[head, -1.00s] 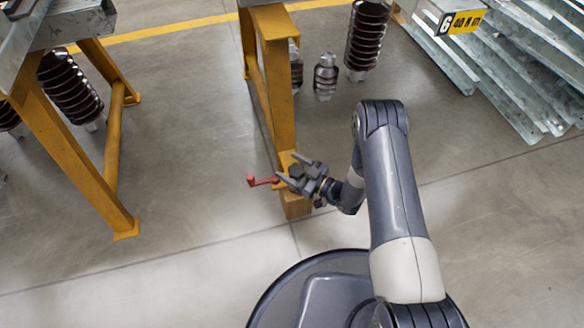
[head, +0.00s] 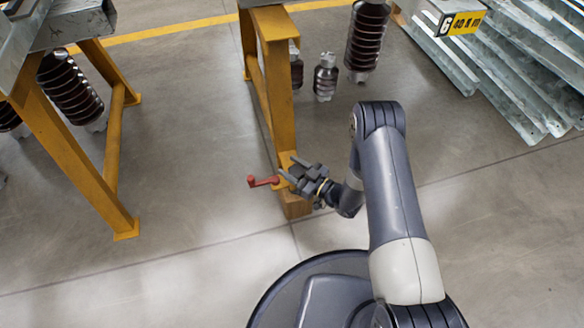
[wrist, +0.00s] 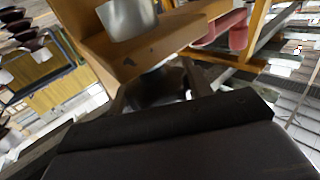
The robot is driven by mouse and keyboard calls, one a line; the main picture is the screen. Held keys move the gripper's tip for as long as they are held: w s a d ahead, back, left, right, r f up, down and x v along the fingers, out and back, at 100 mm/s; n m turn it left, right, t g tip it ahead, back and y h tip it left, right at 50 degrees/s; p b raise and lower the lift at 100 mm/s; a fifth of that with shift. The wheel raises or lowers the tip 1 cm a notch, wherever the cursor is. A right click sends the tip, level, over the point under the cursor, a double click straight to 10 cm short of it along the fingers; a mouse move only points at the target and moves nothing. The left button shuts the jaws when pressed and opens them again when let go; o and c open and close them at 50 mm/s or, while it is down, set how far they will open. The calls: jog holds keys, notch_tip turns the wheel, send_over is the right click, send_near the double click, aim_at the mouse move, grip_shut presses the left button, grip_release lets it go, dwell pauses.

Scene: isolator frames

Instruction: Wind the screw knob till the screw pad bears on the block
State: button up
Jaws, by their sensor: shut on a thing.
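A wooden block (head: 296,207) stands on the floor at the foot of the yellow frame leg (head: 281,110). A red crank-like piece (head: 263,181) sticks out left of the leg's foot; red also shows in the wrist view (wrist: 238,36). My gripper (head: 288,166) is at the lower end of the leg, just above the block, with its fingers closed on the screw knob. The fingers hide most of the knob; a dark shape (wrist: 155,88) shows between them in the wrist view. I cannot make out the screw pad or its contact with the block.
A second yellow trestle (head: 75,145) stands at the left. Brown ribbed insulators (head: 367,38) hang or stand behind the leg. Stacked metal channels (head: 500,75) lie at the upper right. A pale grey cylinder (wrist: 127,18) shows beside the yellow steel. The front floor is clear.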

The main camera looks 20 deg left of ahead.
jog(key=m+t+h, duration=0.2)
jog(key=m+t, duration=0.1)
jog(key=m+t+h, duration=0.2)
jog(key=t+h, duration=0.1)
jog(key=t, duration=0.1)
jog(key=shift+w+d+m, duration=0.15)
jog(key=shift+w+m, duration=0.05)
jog(key=shift+m, duration=0.2)
jog(key=m+t+h, duration=0.1)
jog(key=h, duration=0.1)
jog(key=m+t+h, duration=0.1)
jog(key=m+h, duration=0.1)
jog(key=shift+w+d+t, duration=0.15)
jog(key=shift+d+t, duration=0.05)
jog(key=shift+t, duration=0.1)
jog(key=shift+w+d+m+t+h, duration=0.15)
jog(key=shift+m+t+h, duration=0.2)
jog(key=shift+m+h, duration=0.55)
jog(key=shift+d+m+t+h, duration=0.1)
jog(key=shift+m+t+h, duration=0.35)
jog(key=shift+h, duration=0.85)
jog(key=shift+m+h, duration=0.25)
jog(key=shift+h, duration=0.05)
jog(key=o, duration=1)
jog(key=shift+c, duration=0.2)
jog(key=shift+d, duration=0.1)
